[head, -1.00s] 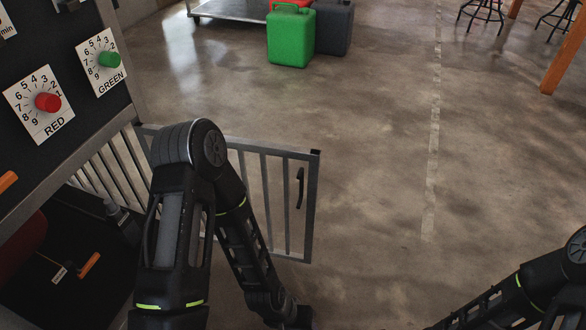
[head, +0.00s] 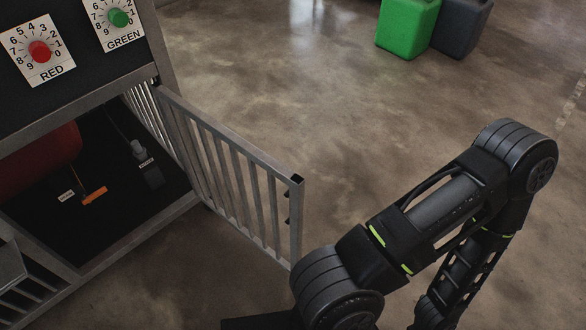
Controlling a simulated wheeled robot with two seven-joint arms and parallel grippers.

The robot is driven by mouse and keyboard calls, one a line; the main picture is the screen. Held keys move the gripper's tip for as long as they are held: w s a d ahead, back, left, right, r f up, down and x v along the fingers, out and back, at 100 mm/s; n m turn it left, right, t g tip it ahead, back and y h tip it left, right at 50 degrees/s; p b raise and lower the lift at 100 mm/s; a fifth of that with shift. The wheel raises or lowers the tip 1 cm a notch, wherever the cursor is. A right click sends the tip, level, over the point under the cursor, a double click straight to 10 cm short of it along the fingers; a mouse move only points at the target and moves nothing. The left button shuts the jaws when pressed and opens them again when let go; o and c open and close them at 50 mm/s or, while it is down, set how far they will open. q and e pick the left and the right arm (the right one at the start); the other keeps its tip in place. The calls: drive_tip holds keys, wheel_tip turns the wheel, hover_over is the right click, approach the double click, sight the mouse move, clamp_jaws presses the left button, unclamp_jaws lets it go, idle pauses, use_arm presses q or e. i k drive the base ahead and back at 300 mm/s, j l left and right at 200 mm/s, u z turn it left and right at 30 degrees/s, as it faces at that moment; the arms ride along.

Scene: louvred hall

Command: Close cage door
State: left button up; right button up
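The cage door (head: 237,181) is a grey metal barred gate, hinged at the right side of the cage opening. It stands open, swung out over the floor. Its free end is a square post (head: 296,225), and only bits of the dark handle show beside it on the far face. One of my arms reaches up in front of the door's lower free corner and bends down at the right; I cannot tell whether they touch. Neither of my grippers shows in the head view.
The cage frame (head: 108,95) encloses a dark floor with a red rounded object (head: 38,160), a small bottle-like item (head: 138,149) and an orange-handled item (head: 95,195). Red (head: 39,52) and green (head: 118,18) dials sit above. A green canister (head: 408,26) stands far off on open concrete.

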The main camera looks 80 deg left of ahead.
sight(168, 101)
drive_tip(key=i+u, duration=0.35)
drive_tip(key=i+l+u, duration=0.3)
drive_tip(key=i, duration=0.25)
drive_tip(key=i+u, duration=0.1)
drive_tip(key=u, duration=0.35)
drive_tip(key=i+u, duration=0.15)
drive_tip(key=u, duration=0.3)
drive_tip(key=i+u, duration=0.1)
drive_tip(key=u, duration=0.35)
drive_tip(key=i+l+u, duration=0.1)
drive_tip(key=u, duration=0.35)
drive_tip(key=i+l+u, duration=0.1)
drive_tip(key=u, duration=0.35)
drive_tip(key=i+u, duration=0.15)
drive_tip(key=u, duration=0.3)
drive_tip(key=i+l+u, duration=0.1)
drive_tip(key=u, duration=0.35)
drive_tip(key=i+l+u, duration=0.15)
drive_tip(key=u, duration=0.3)
drive_tip(key=i+l+u, duration=0.2)
drive_tip(key=u, duration=0.25)
drive_tip(key=l+u, duration=0.25)
drive_tip(key=u, duration=0.2)
drive_tip(key=k+z, duration=0.15)
drive_tip(key=z, duration=0.2)
drive_tip(key=k+z, duration=0.15)
drive_tip(key=z, duration=0.2)
drive_tip(key=k+z, duration=0.15)
drive_tip(key=z, duration=0.2)
